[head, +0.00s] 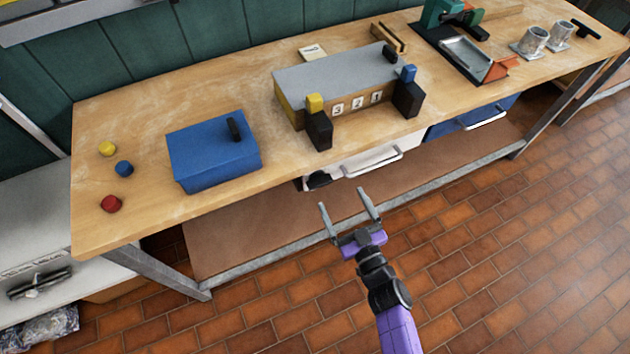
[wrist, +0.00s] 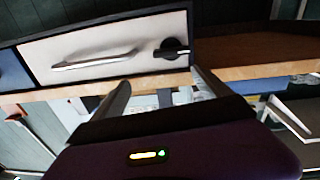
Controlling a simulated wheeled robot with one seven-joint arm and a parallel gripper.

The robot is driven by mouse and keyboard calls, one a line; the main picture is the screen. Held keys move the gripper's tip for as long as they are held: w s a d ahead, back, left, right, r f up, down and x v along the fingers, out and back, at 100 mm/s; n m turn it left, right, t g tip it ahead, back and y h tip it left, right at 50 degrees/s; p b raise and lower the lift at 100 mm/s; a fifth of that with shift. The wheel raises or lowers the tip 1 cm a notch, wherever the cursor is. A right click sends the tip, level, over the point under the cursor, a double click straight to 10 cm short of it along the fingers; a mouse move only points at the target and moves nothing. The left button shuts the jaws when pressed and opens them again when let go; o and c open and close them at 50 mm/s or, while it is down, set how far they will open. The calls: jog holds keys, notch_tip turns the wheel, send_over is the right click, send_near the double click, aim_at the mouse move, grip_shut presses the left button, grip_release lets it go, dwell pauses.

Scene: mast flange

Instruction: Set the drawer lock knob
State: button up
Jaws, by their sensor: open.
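The drawer lock knob (head: 318,180) is black and round, at the left end of the white drawer front (head: 352,162) under the bench. In the wrist view the knob (wrist: 172,48) is at the right end of the white drawer front (wrist: 105,50), with a light mark on it. The drawer looks shut. My gripper (head: 349,205) is open and empty, in front of the bench, below and to the right of the knob in the head view. In the wrist view its two fingers (wrist: 160,88) point toward the drawer, apart from the knob.
The drawer's metal handle (head: 373,162) sticks out beside the knob. A blue drawer (head: 470,117) is further right. On the wooden bench top (head: 120,225) are a blue box (head: 213,152), a grey-topped box with number tiles (head: 335,80) and coloured knobs. A lower shelf (head: 230,245) lies beneath.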

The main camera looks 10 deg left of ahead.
aim_at(322, 186)
jog(key=shift+g+y, duration=0.3)
jog(key=w+a+b, duration=0.1)
jog(key=a, duration=0.1)
jog(key=w+a+f, duration=0.1)
jog(key=w, duration=0.1)
jog(key=w+a+b, duration=0.1)
jog(key=w+a, duration=0.1)
jog(key=shift+a+f+b, duration=0.35)
jog(key=shift+s, duration=0.1)
jog(key=c, duration=1.4)
jog(key=shift+o, duration=0.2)
